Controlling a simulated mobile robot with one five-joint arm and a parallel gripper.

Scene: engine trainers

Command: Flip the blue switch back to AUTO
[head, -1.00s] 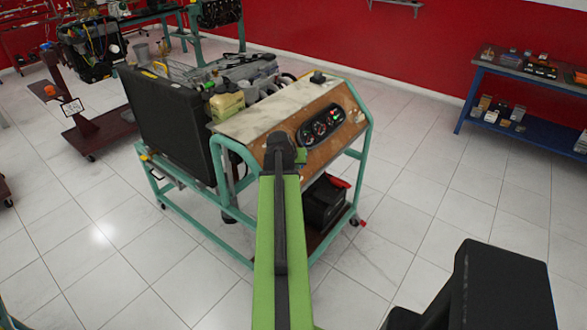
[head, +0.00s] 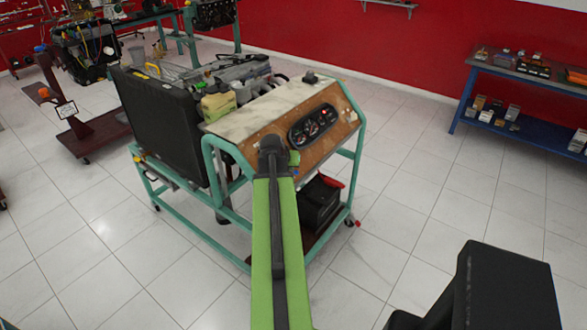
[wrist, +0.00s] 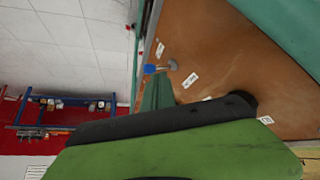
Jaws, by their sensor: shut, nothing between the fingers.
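The blue-tipped switch (wrist: 152,69) stands out on a short metal stem from the brown panel (wrist: 225,55) in the wrist view. Small white labels (wrist: 190,80) lie around it; their text is too small to read. In the wrist view my gripper (wrist: 158,93) shows as a dark green finger close beside the switch; I cannot tell whether they touch. In the head view my gripper (head: 293,159) is at the left part of the sloped panel (head: 330,139). It is shut and empty. My arm hides part of the panel there.
The teal-framed engine stand (head: 349,178) carries the panel, a gauge cluster (head: 312,124) and a black radiator (head: 160,125). A battery (head: 318,205) sits low on it. A blue shelf table (head: 520,128) stands right. The tiled floor between is free.

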